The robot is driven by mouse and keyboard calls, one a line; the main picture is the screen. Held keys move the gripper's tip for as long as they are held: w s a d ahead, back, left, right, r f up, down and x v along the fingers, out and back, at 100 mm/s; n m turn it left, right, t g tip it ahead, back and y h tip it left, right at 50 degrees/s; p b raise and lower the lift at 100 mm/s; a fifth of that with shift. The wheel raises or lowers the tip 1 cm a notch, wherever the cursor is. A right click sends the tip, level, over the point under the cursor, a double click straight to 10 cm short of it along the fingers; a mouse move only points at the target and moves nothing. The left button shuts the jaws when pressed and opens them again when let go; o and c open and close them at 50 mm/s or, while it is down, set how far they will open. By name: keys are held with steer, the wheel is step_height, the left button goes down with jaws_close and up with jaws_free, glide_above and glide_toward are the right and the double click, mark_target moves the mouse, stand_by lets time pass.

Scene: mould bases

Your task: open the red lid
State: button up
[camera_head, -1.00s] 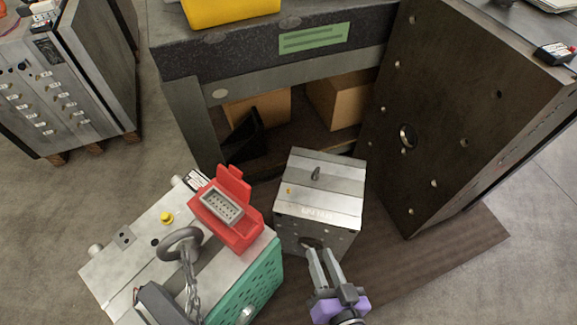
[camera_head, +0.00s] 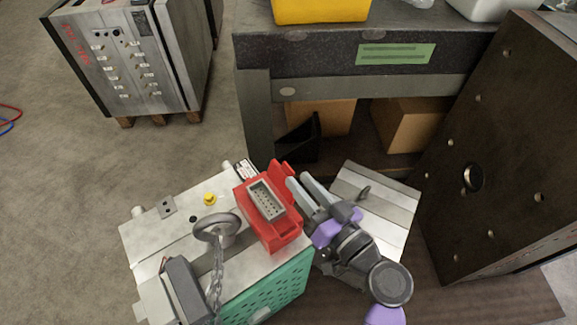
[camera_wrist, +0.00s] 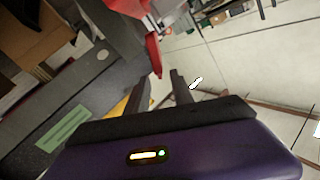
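The red connector housing (camera_head: 270,222) sits on top of the left mould base (camera_head: 170,232), with its grey pin insert (camera_head: 266,200) exposed. Its red lid (camera_head: 281,177) stands raised at the far end of the housing, so it looks open. In the wrist view a red part, seemingly the lid (camera_wrist: 153,55), shows just beyond the fingers. My gripper (camera_head: 297,180) is right of the lid, with its fingertips close to it; I cannot tell whether they touch. The fingers (camera_wrist: 162,88) are apart with nothing seen between them.
A smaller grey mould block (camera_head: 385,198) stands to the right, partly behind my gripper. A lifting eye (camera_head: 217,228) with a chain is on the left mould base. A workbench (camera_head: 258,120) stands behind, and a tall dark plate (camera_head: 500,150) at right.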

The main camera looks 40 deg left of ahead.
mark_target(289, 167)
steer(key=shift+w+a, duration=0.15)
steer(key=shift+a, duration=0.75)
steer(key=shift+w+a, duration=0.2)
steer(key=shift+a, duration=0.7)
steer(key=shift+w+a, duration=0.15)
steer(key=shift+a, duration=0.75)
jaws_close()
